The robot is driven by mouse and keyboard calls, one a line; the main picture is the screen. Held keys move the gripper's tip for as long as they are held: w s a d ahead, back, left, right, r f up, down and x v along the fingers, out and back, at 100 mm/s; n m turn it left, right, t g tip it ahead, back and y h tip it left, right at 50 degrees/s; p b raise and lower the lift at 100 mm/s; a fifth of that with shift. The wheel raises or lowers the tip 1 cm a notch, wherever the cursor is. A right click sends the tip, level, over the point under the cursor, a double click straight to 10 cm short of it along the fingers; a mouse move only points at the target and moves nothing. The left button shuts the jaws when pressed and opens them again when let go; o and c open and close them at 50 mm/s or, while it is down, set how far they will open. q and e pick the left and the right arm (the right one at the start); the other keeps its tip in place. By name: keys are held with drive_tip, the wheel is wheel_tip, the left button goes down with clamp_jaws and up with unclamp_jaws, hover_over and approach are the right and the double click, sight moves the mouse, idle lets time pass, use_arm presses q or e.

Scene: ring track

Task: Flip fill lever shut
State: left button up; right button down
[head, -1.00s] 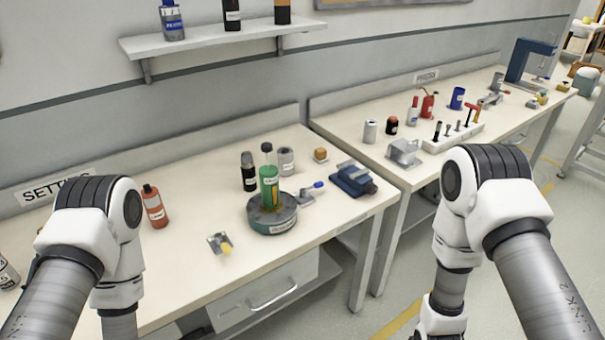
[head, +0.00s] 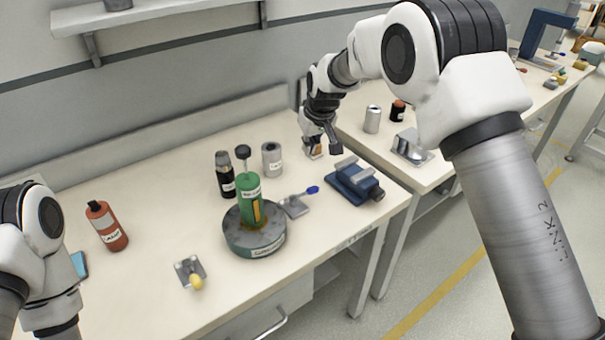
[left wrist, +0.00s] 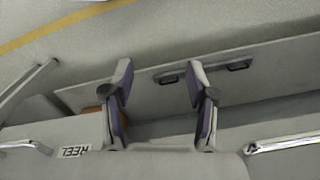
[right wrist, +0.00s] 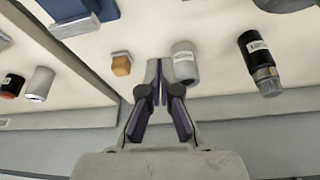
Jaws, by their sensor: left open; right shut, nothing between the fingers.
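A small lever with a blue handle (head: 312,190) sits on a grey metal base (head: 293,206), right of the green cylinder (head: 250,194) on its round grey stand (head: 254,241). Another small metal fitting (head: 188,270) with a yellow knob (head: 196,283) lies nearer the front edge. I cannot read which is the fill lever. My right gripper (head: 324,147) is shut and empty near the back right of the bench, beyond the blue handle. It also shows shut in the right wrist view (right wrist: 157,66). My left gripper (left wrist: 160,76) is open and empty, facing floor and bench fronts.
A blue vise (head: 355,183) stands at the right bench edge. A black bottle (head: 225,174) and a grey can (head: 272,159) stand behind the cylinder. A red bottle (head: 107,227) stands left. An orange-brown block (right wrist: 121,64) lies near my right gripper. The front left bench is mostly clear.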

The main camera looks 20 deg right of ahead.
drive_tip(key=p+x, duration=0.1)
drive_tip(key=x, duration=0.8)
drive_tip(key=shift+f, duration=0.35)
drive_tip(key=shift+s+d+f+p, duration=0.1)
drive_tip(key=shift+s+f+p, duration=0.1)
drive_tip(key=shift+s+p, duration=0.2)
drive_tip(key=shift+s+d+f+p, duration=0.1)
drive_tip(key=shift+s+f+p, duration=0.05)
drive_tip(key=shift+s, duration=0.4)
drive_tip(key=shift+s+d+f+p, duration=0.1)
drive_tip(key=shift+s+f+p, duration=0.05)
drive_tip(key=shift+s, duration=0.9)
drive_tip(key=shift+w+f, duration=0.15)
drive_tip(key=shift+d, duration=0.1)
